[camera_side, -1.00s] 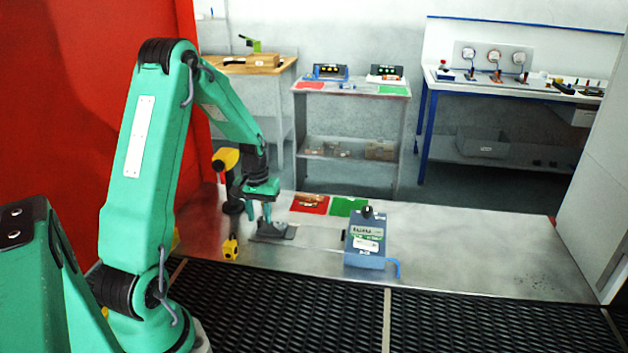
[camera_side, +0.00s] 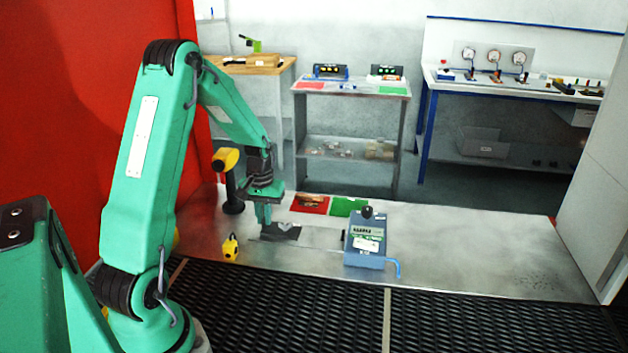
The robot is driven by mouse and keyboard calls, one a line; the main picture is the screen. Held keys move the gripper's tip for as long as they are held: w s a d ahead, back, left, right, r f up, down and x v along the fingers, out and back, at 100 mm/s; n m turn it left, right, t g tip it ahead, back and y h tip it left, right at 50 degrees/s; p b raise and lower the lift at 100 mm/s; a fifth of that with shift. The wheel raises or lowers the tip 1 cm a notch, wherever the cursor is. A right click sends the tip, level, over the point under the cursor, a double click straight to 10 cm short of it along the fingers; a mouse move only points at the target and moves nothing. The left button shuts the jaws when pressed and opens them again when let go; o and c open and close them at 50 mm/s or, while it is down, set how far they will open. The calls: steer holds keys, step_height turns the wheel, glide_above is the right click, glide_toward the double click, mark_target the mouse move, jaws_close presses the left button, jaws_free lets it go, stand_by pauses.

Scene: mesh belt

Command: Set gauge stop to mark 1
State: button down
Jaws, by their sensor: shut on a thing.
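My gripper (camera_side: 264,221) points down over the left part of the steel table, its fingers close together. It is shut at a small dark grey piece (camera_side: 284,231), which I take to be the gauge stop; the fingers hide its left part. A thin bar runs along the table from there towards the blue gauge box (camera_side: 366,240). The box has a black knob on top, a white label and a blue hook at its lower right. The marks are too small to read.
A small yellow object (camera_side: 231,247) stands left of my gripper, with a yellow-headed black post (camera_side: 228,172) behind it. Red (camera_side: 310,204) and green (camera_side: 349,206) pads lie behind. Black mesh belt (camera_side: 270,305) runs in front. The table's right side is clear.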

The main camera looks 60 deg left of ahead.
steer(key=shift+w+d, duration=0.2)
steer(key=shift+w, duration=0.05)
steer(key=c, duration=1.5)
jaws_free()
steer(key=shift+a+r, duration=0.1)
steer(key=shift+r, duration=0.05)
steer(key=shift+r, duration=3.8)
